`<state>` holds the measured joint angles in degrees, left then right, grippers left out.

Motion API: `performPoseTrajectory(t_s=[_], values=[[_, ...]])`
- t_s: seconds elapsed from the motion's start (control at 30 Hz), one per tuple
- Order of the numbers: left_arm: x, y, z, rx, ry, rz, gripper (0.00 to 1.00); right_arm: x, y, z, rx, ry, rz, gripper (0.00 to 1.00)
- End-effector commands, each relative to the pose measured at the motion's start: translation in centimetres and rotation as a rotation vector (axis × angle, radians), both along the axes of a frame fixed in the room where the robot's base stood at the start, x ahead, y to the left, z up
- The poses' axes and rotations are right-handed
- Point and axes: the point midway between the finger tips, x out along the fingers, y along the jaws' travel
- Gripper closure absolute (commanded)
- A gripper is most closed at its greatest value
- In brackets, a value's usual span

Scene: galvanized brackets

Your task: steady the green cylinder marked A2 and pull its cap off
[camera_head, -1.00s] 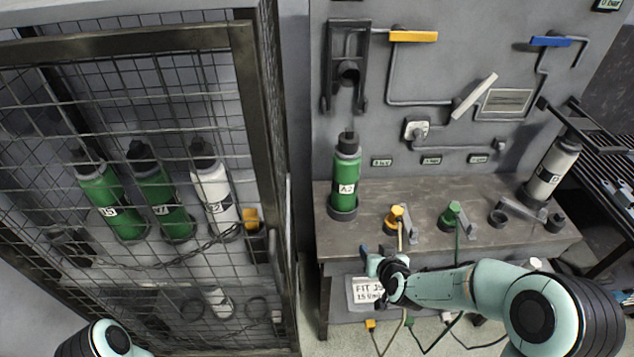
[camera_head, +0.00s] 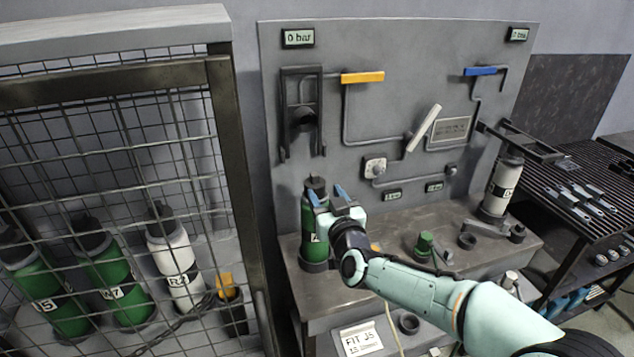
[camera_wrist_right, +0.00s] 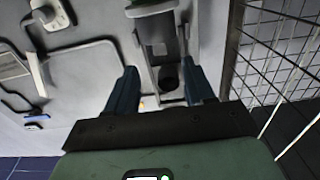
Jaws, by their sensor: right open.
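The green cylinder marked A2 (camera_head: 314,244) stands upright at the left end of the workbench. Its label is partly hidden by my right gripper. Its black cap (camera_head: 315,184) is on top. My right gripper (camera_head: 327,191) is open, its blue fingers up at about the cylinder's shoulder, one finger overlapping the cylinder in the head view. I cannot tell whether it touches. In the right wrist view the open fingers (camera_wrist_right: 160,88) have nothing between them, and the cylinder is not visible there. My left gripper is not in view.
A mesh cage (camera_head: 232,165) holds other cylinders at left. A dark wall bracket (camera_head: 303,115) hangs above A2. The workbench (camera_head: 345,280) also carries a green fitting (camera_head: 424,246) and a grey cylinder (camera_head: 503,186) at right. A slatted table (camera_head: 575,170) stands beyond.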

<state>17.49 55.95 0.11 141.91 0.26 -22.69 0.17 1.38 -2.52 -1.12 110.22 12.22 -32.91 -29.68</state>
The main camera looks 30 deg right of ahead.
Motion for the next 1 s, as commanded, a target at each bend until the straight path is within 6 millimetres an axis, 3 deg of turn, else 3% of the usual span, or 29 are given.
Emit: performPoseTrajectory(t_s=[0.1, 0.33, 0.5, 0.8, 0.83, 0.97, 1.0], values=[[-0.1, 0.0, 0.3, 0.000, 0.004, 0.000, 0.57, 2.4, -0.6, 0.0, 0.000, 0.002, -0.001, 0.47], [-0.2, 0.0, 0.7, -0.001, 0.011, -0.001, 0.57, 5.7, -1.4, 0.0, 0.000, 0.001, 0.000, 0.47], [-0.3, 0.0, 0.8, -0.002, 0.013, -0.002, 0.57, 6.8, -1.6, 0.0, 0.000, 0.001, 0.000, 0.47], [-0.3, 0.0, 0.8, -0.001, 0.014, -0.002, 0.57, 7.0, -1.7, 0.0, 0.000, 0.001, 0.000, 0.47], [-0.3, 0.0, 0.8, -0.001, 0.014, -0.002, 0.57, 7.0, -1.7, 0.0, 0.000, 0.001, 0.000, 0.53], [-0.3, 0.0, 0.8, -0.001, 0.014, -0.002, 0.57, 7.0, -1.7, 0.0, 0.000, 0.001, 0.000, 0.96], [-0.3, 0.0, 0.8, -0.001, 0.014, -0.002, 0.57, 7.0, -1.7, 0.0, 0.000, 0.001, 0.000, 1.00]])
